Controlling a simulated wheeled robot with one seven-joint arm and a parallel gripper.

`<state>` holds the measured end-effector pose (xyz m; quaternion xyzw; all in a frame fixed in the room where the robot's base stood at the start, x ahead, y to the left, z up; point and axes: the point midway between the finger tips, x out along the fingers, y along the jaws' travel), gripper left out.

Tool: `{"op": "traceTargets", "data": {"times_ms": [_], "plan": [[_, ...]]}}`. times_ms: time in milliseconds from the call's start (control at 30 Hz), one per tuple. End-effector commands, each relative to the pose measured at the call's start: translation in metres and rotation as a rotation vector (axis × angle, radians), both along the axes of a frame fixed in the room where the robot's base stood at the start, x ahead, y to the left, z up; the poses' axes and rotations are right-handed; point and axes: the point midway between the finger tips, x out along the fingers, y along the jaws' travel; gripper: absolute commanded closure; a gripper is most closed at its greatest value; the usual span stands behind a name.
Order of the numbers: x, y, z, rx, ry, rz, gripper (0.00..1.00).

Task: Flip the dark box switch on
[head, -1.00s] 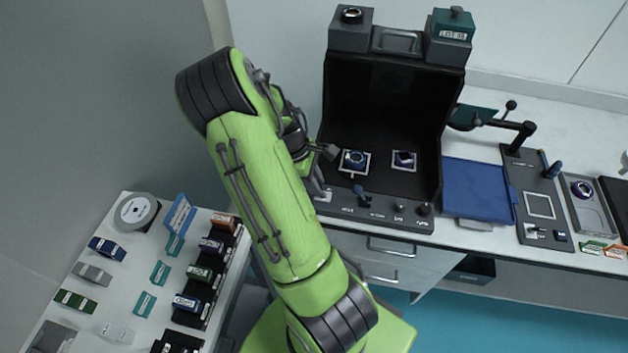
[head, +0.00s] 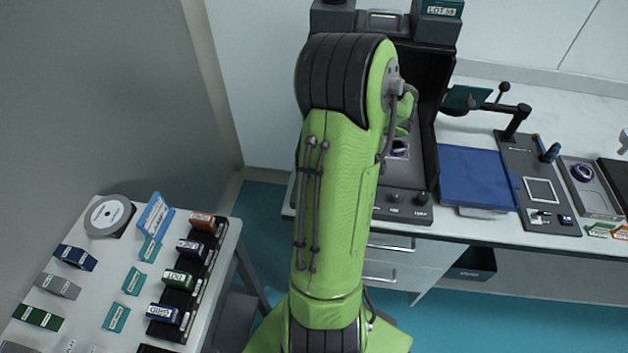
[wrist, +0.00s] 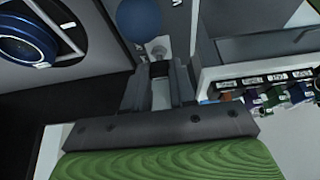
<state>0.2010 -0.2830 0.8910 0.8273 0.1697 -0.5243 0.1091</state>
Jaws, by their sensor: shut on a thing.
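The dark box (head: 430,125) is a black open-fronted hood on the white bench, partly covered by my green arm in the head view. The right end of its front panel (head: 408,207) shows with small knobs; the left end is hidden. In the wrist view my gripper (wrist: 160,70) is over the front panel, its two fingers close together. They are shut on the small pale toggle of the switch (wrist: 158,49), mostly hidden between the fingertips. A blue ball knob (wrist: 138,18) stands just beyond the fingertips. My gripper is hidden in the head view.
A blue-ringed round part (wrist: 28,48) lies inside the box, left of my gripper. A blue mat (head: 475,177) and a dark board with an arm stand (head: 535,190) lie to the right. A side table (head: 100,275) holds several small boxes.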

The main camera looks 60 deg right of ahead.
Motion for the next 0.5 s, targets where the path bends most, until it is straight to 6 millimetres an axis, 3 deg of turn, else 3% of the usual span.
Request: {"op": "traceTargets", "data": {"times_ms": [500], "plan": [[-0.0097, -0.0046, -0.0063, 0.086, -0.198, -0.001, 1.00]]}}
